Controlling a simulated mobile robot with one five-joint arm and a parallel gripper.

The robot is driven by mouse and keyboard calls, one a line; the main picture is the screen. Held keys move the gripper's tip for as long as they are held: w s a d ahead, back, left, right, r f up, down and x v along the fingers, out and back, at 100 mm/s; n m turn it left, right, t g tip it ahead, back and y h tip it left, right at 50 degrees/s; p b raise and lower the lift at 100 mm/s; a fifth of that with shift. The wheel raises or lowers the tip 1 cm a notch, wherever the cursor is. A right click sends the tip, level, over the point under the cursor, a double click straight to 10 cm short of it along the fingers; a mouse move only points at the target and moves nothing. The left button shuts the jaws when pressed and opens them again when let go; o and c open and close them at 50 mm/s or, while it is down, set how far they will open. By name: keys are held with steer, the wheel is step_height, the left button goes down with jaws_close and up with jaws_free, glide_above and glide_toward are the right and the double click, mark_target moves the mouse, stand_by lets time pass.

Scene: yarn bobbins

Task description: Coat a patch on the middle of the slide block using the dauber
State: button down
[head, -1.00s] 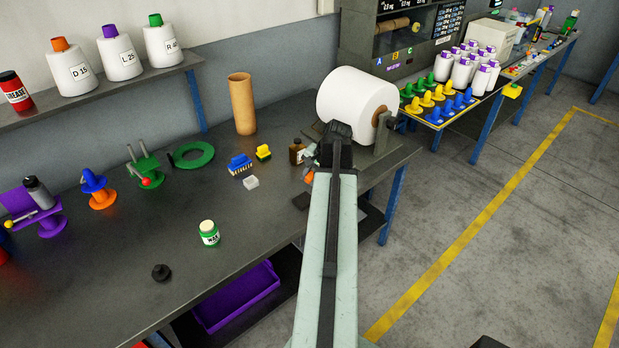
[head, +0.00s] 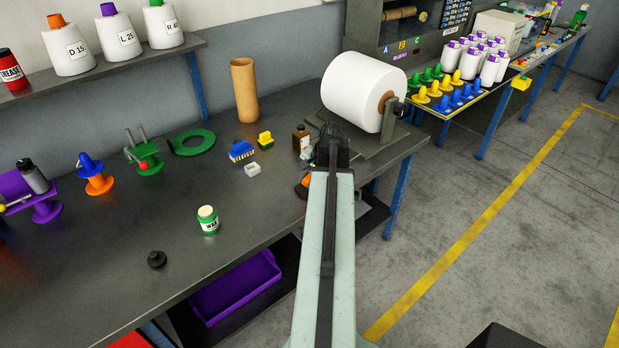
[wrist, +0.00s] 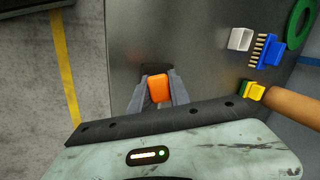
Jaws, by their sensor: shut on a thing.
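My gripper (wrist: 154,92) is shut on an orange piece (wrist: 158,88), which looks like the dauber's handle. A dark flat piece (wrist: 156,69) shows just beyond the orange one in the wrist view; it may be the slide block, and I cannot tell whether the two touch. In the head view my arm hides most of this spot, and only a bit of orange (head: 306,180) shows left of my wrist, over the bench near its front edge. The dauber's tip is hidden.
A brown bottle (head: 300,139) and a large white spool (head: 362,92) on a stand are close behind my gripper.

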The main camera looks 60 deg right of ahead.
steer(key=shift+w+a, duration=0.2)
steer(key=shift+a, duration=0.65)
steer(key=shift+d, duration=0.2)
steer(key=shift+s+d, duration=0.25)
steer(key=shift+d, duration=1.05)
steer(key=r+p, duration=0.2)
steer(key=d+r+p, duration=0.1)
steer(key=shift+s+r, duration=0.2)
steer(key=shift+s, duration=0.2)
step_height(320, 180, up, 4)
steer(key=p, duration=0.4)
steer(key=shift+r, duration=0.15)
steer(key=f+b, duration=0.6)
steer(key=f, duration=0.1)
steer(key=shift+s+a, duration=0.15)
steer(key=shift+a, duration=0.05)
steer(key=shift+f+b, duration=0.6)
steer(key=shift+b, duration=0.2)
